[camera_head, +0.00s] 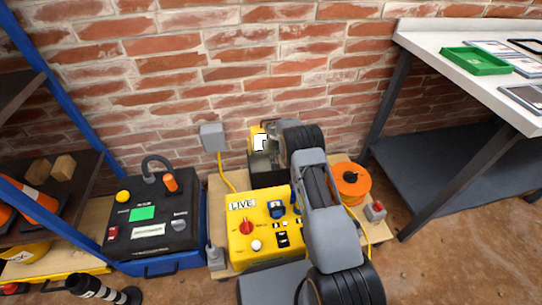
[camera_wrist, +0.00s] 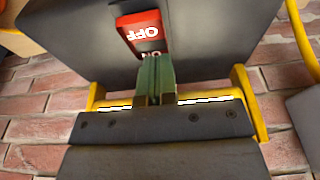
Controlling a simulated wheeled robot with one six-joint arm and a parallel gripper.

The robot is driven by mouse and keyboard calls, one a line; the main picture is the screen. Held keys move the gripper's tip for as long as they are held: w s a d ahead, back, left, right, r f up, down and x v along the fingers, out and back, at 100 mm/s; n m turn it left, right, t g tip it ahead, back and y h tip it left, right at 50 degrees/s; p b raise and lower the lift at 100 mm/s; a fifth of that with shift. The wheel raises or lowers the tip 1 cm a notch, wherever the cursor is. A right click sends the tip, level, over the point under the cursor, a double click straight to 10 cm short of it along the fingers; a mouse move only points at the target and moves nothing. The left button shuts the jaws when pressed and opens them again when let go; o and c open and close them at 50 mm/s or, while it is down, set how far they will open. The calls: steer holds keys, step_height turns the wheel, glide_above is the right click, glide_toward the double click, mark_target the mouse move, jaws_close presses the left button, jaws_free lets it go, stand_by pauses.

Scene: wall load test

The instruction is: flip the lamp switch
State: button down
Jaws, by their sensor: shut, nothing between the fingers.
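A red rocker switch (camera_wrist: 139,29) marked OFF and ON sits on a dark grey housing (camera_wrist: 75,30) in the wrist view. My gripper (camera_wrist: 154,62) is shut and empty, with its greenish fingertips in front of the ON end. They cover part of the ON marking; whether they touch the switch is not clear. The OFF end is uncovered. In the head view, a black and yellow unit (camera_head: 264,179) against the brick wall appears to be the lamp, partly hidden by my arm. The switch does not show there.
A yellow box marked LIVE (camera_head: 240,223) with a red knob stands in front of the wall. A black case (camera_head: 178,235) stands left of it, an orange cable reel (camera_head: 351,184) right. A grey wall box (camera_head: 213,137) feeds a yellow cable. A workbench (camera_head: 445,50) is at right.

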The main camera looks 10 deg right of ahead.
steer(key=shift+s, duration=0.1)
steer(key=shift+s+r+p, duration=0.3)
steer(key=shift+s+p, duration=0.4)
steer(key=shift+p, duration=0.15)
step_height(320, 180, up, 14)
steer(key=s+p, duration=0.2)
steer(key=p, duration=0.3)
steer(key=shift+s+f, duration=0.2)
steer(key=shift+s, duration=0.1)
